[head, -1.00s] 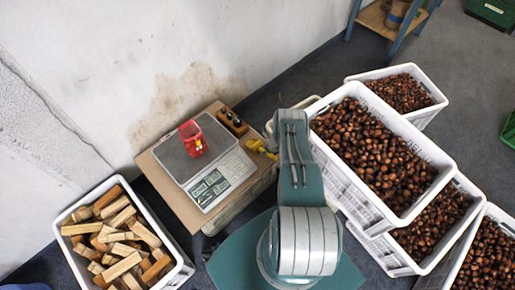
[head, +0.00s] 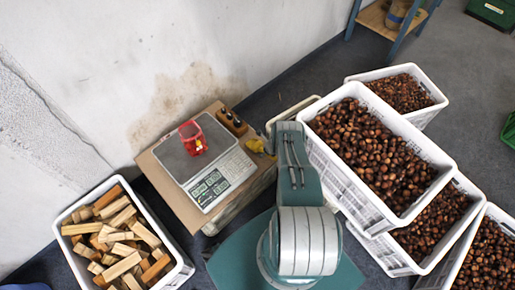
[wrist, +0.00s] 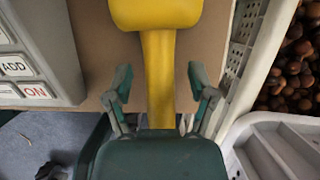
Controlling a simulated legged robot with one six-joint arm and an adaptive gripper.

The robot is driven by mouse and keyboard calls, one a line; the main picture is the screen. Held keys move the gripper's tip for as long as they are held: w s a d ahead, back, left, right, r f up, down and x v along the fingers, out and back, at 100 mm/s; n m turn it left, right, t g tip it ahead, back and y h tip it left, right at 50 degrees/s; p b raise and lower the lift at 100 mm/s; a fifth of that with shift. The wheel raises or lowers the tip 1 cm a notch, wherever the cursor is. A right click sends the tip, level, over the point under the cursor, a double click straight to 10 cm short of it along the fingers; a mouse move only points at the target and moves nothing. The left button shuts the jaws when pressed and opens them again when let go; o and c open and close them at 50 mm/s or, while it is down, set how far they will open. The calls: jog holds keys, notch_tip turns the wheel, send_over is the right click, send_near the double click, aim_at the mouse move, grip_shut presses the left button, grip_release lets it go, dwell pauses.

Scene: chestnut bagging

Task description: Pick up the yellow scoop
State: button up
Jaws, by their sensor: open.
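The yellow scoop (head: 256,146) lies at the right edge of the brown board beside the scale, partly covered by my arm in the head view. In the wrist view its handle (wrist: 159,75) runs down between my fingers, with the wider yellow part at the top edge of the picture. My gripper (wrist: 159,88) is open, one finger on each side of the handle, with a gap on both sides. Whether the fingers are level with the handle or above it, I cannot tell. The head view does not show my fingers clearly.
The scale (head: 207,160) with a red net bag (head: 193,138) stands left of the scoop. A white crate (head: 345,176) of chestnuts is close on the right; its rim also shows in the wrist view (wrist: 260,75). A crate of wood blocks (head: 181,262) stands at lower left.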

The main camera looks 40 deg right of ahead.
jog(key=shift+c, duration=0.3)
grip_shut()
